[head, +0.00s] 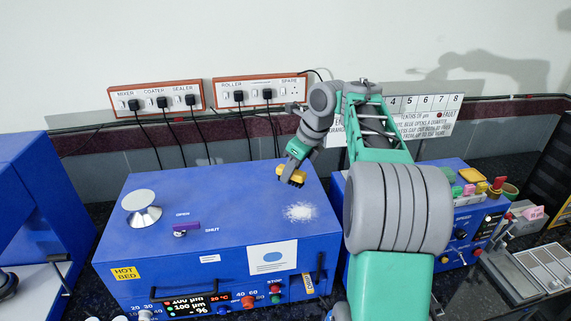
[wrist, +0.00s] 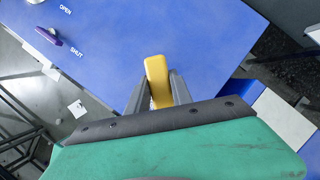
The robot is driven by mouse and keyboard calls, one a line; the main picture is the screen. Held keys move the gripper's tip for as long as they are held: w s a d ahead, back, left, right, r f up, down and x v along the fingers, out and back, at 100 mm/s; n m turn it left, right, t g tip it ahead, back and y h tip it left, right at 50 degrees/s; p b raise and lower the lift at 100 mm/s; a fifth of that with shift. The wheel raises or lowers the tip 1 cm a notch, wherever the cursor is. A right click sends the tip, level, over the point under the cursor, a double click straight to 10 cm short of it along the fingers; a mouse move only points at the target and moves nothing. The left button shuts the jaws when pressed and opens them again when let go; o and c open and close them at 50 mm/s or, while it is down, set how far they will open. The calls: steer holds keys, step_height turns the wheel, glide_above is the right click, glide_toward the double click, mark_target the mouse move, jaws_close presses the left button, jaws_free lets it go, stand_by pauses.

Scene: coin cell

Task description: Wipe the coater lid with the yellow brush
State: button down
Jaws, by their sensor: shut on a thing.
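The coater lid (head: 230,196) is the blue top of a large box labelled HOT BED. A patch of white powder (head: 300,212) lies on its right half. My gripper (head: 291,178) is over the lid's back right part, shut on the yellow brush (head: 289,171). In the wrist view the yellow brush (wrist: 157,78) stands out between the two dark fingers. The brush's bristles are hidden, and I cannot tell whether they touch the lid. The powder is behind the brush and gripper or outside the wrist view.
A silver knob (head: 141,209) and a purple lever (head: 186,228) between OPEN and SHUT stand on the lid's left half. Sockets with black plugs (head: 157,101) line the wall, with cables hanging behind the box. Another blue unit with coloured items (head: 468,190) stands at right.

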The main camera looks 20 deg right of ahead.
mark_target(291, 183)
steer(key=f, duration=0.5)
steer(key=shift+a, duration=0.2)
steer(key=shift+f, duration=0.45)
steer(key=shift+f, duration=1)
